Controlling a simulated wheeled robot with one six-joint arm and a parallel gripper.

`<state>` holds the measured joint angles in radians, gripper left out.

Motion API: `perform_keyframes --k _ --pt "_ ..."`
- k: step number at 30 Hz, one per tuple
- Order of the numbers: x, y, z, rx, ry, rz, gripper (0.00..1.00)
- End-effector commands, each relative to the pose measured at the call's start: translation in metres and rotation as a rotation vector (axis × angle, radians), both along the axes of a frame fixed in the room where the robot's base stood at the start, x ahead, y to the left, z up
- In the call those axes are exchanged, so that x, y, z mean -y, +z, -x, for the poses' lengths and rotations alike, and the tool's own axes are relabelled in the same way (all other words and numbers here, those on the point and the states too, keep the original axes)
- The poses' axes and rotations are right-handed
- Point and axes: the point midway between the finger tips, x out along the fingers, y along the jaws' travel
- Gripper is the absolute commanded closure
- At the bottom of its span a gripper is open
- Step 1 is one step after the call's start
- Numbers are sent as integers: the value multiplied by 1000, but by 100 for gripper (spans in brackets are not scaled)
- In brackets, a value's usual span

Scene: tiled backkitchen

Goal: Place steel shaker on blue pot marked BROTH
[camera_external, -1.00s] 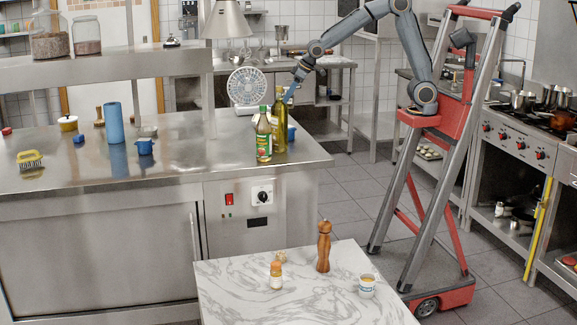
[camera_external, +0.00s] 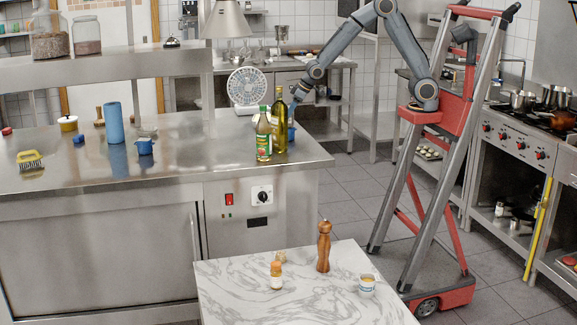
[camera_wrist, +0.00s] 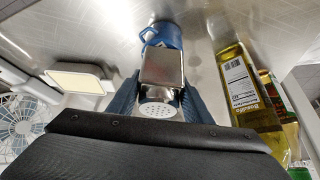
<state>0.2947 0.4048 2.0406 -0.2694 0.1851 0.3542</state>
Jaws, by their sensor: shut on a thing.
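My gripper (camera_wrist: 160,92) is shut on the steel shaker (camera_wrist: 162,68), a shiny metal body with a perforated end facing the wrist camera. In the wrist view a blue pot (camera_wrist: 168,31) with a handle shows just beyond the shaker; I cannot tell whether they touch. Another blue pot (camera_external: 145,146) stands farther left on the steel counter. No BROTH marking is readable on either.
A dark oil bottle (camera_external: 280,125) and a yellow oil bottle (camera_external: 263,140) stand close beside the gripper. A blue roll (camera_external: 114,123) and a brush (camera_external: 30,160) are to the left.

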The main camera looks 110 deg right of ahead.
Motion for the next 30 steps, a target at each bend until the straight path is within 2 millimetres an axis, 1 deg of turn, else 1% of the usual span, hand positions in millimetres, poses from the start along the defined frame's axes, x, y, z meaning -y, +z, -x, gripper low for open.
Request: perform_keyframes --k 4,8,9,11,12,23,26,30 --pt "0 1 0 1 0 0 81" --pt "0 -3 -1 1 0 0 81" --pt "0 -2 0 1 0 0 50" --pt "0 -2 0 1 1 1 40" --pt "0 -2 0 0 1 0 36" --pt "0 1 0 0 1 0 36" --pt "-1 9 3 2 0 2 36" --pt "-5 26 12 3 0 1 36"
